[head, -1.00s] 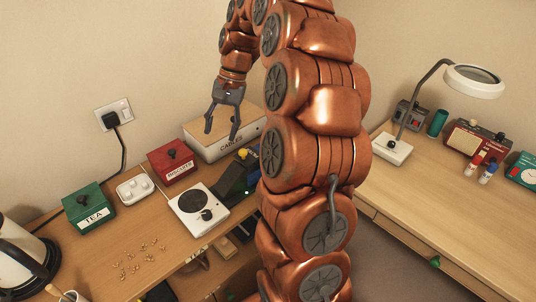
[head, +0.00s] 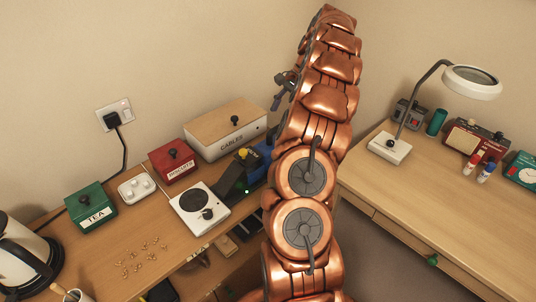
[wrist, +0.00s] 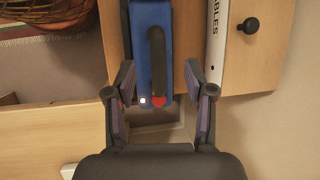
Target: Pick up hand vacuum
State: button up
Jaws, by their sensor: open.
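The hand vacuum (wrist: 151,45) shows in the wrist view as a blue body with a black handle, a red button and a small white light. Its far end is cut off by the top edge. My gripper (wrist: 163,92) is open and empty, with one finger on each side of the vacuum's near end. I cannot tell how far above it the fingers are. In the head view, a blue body (head: 262,151) shows beside my arm, partly hidden. My gripper (head: 281,91) shows there as grey parts left of the arm, partly hidden by it.
The white CABLES box (head: 225,134) stands close beside the vacuum. A black piece with a yellow knob (head: 238,176) and a white hot plate (head: 199,208) are to its left. A magnifier lamp (head: 471,82) stands on the right desk. A wicker basket (wrist: 45,18) shows in the wrist view.

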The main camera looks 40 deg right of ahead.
aim_at(275, 128)
jog(key=shift+p+x, duration=0.95)
jog(key=shift+x, duration=0.85)
jog(key=shift+p+x, duration=0.6)
jog(key=shift+x, duration=1.1)
jog(key=shift+s, duration=0.2)
jog(key=shift+c, duration=0.4)
grip_shut()
